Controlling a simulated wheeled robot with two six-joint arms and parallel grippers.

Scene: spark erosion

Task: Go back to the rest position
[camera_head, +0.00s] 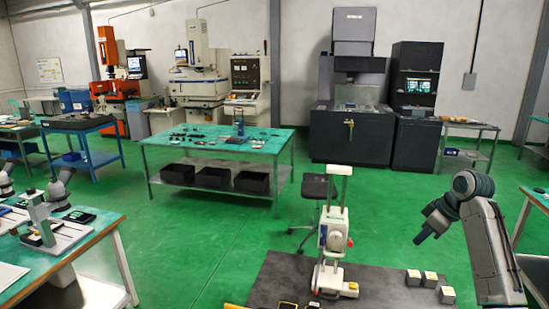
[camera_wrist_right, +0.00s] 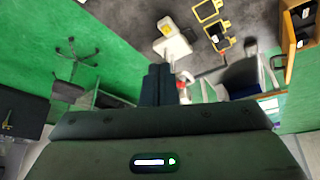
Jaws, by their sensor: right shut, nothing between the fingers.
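My right gripper (camera_head: 424,232) shows at the right of the head view, raised in the air and pointing down to the left. Its two dark fingers lie together in the right wrist view (camera_wrist_right: 157,84), with nothing between them. It is apart from the dark bench and the white device below. My left gripper is not in the head view.
A dark bench (camera_head: 385,285) at the front bears a white upright device (camera_head: 334,235) and small pale blocks (camera_head: 413,277). A stool (camera_head: 315,188) stands behind it. A green-topped table (camera_head: 215,140) is further back. Green floor (camera_head: 200,235) lies clear at centre left.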

